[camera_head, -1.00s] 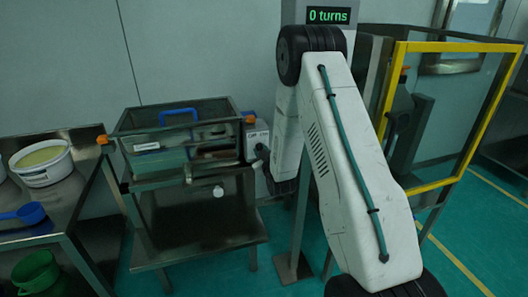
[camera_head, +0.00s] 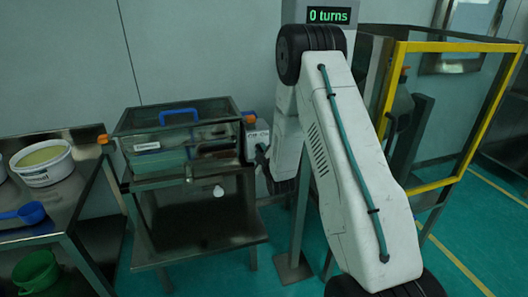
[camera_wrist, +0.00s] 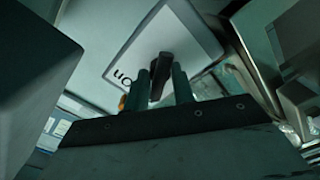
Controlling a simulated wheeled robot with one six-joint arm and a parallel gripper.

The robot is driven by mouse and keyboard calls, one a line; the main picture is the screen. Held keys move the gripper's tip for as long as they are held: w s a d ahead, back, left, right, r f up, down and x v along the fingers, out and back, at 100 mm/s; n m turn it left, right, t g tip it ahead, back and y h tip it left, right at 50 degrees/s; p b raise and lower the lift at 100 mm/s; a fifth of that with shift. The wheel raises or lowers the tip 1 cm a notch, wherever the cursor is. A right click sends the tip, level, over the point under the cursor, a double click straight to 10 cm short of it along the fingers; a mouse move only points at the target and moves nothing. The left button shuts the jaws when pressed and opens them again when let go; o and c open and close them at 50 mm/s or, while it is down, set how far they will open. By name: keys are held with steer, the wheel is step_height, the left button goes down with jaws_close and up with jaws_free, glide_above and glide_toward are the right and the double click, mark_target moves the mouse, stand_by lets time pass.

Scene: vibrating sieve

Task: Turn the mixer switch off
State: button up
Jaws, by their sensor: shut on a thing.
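The switch box (camera_head: 257,138) is a pale box on the right side of the metal mixer housing (camera_head: 203,220). In the wrist view its light face (camera_wrist: 190,40) carries dark printed marks and a dark switch knob (camera_wrist: 161,66). My gripper (camera_wrist: 158,84) is at that face, with one finger on each side of the knob, shut on it. In the head view, my gripper is mostly hidden behind my wrist, close to the box. The exact angle of the knob is hard to read.
The mixer has a clear cover with a blue handle (camera_head: 179,115). A steel table (camera_head: 75,215) at left bears a white tub (camera_head: 41,172) and a blue scoop (camera_head: 30,213). A yellow-framed enclosure (camera_head: 455,47) stands at right. A display (camera_head: 328,16) reads "0 turns".

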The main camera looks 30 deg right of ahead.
steer(key=shift+d, duration=0.1)
steer(key=o, duration=1)
steer(key=shift+c, duration=0.2)
steer(key=v, duration=0.8)
